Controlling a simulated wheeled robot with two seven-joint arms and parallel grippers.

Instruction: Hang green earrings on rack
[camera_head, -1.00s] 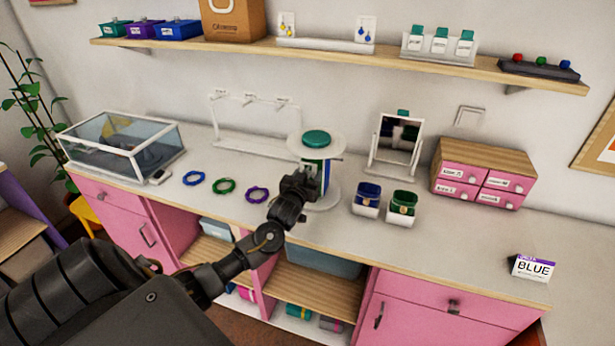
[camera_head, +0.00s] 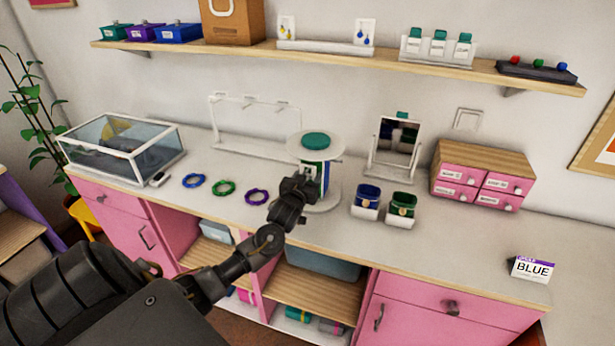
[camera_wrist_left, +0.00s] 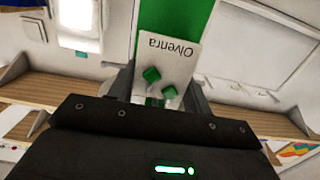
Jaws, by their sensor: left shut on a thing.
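A green panel (camera_wrist_left: 178,18) stands right behind the card. In the head view my left gripper (camera_head: 303,185) is at the front of a round white display stand (camera_head: 318,205) with a green knob and blue and green panels. The card is hard to make out there. A white rack with hooks (camera_head: 250,143) stands empty, back left. My right gripper is out of view.
Blue, green and purple bracelets (camera_head: 224,188) lie left of the stand. A mirror (camera_head: 395,145), two bracelet holders (camera_head: 400,209) and a drawer box (camera_head: 482,175) stand to the right. A wall shelf (camera_head: 350,60) holds yellow and blue earring cards (camera_head: 365,32).

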